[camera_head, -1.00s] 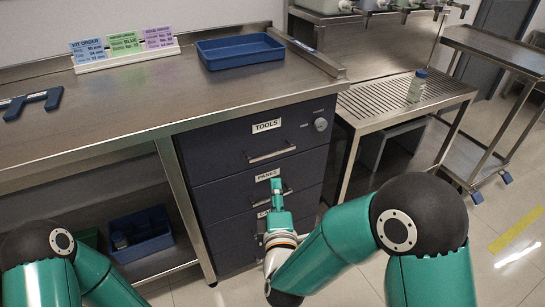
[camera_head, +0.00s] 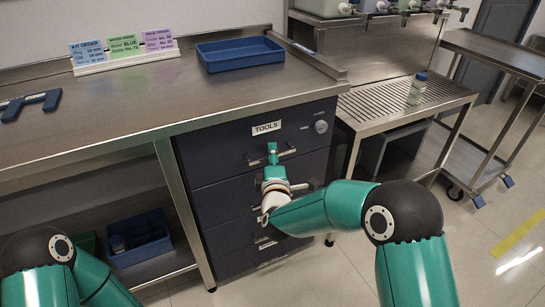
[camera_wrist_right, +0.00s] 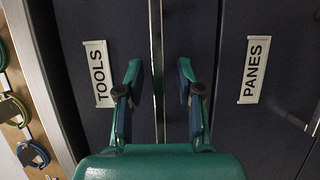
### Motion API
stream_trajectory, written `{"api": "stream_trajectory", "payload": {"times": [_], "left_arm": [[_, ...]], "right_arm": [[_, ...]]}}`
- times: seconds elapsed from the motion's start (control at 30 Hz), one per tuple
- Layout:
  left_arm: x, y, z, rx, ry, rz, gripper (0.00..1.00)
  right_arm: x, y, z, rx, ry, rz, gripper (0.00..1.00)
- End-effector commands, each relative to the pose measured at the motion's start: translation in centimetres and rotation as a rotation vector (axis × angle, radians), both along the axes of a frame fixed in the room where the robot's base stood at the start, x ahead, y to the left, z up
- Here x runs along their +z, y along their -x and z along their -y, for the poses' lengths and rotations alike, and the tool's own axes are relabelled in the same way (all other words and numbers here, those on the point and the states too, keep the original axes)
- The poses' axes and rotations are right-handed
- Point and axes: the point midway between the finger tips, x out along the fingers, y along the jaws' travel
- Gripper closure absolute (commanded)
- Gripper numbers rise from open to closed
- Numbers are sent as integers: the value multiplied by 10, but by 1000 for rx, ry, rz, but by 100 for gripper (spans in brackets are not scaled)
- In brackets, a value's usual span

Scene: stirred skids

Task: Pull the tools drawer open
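The tools drawer (camera_head: 225,150) is the top dark drawer under the bench, with a white TOOLS label (camera_head: 266,128). It looks closed, flush with the cabinet. Its bar handle (camera_head: 288,152) is partly hidden behind my right gripper (camera_head: 272,150). In the right wrist view the TOOLS label (camera_wrist_right: 98,73) is left of the handle (camera_wrist_right: 157,60), which runs upright between the two spread fingers of my right gripper (camera_wrist_right: 160,85). The fingers are apart from the bar; how deep they reach around it is unclear. My left gripper is out of view.
The panes drawer (camera_wrist_right: 270,110) lies just below the tools drawer. A blue tray (camera_head: 240,55) and an order card stand (camera_head: 125,57) sit on the bench. A slatted side table (camera_head: 385,105) with a bottle (camera_head: 417,90) stands to the right. Floor in front is clear.

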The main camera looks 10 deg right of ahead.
Motion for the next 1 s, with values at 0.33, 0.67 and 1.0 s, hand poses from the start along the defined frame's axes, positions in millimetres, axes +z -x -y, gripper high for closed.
{"api": "stream_trajectory", "payload": {"times": [0.33, 0.67, 1.0], "left_arm": [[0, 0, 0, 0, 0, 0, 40], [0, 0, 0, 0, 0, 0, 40], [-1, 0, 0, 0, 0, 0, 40]], "right_arm": [[0, 0, 0, 0, 0, -1, 92], [-1, 1, 0, 0, 0, -3, 100], [-3, 1, 3, 1, 1, -7, 100]]}}
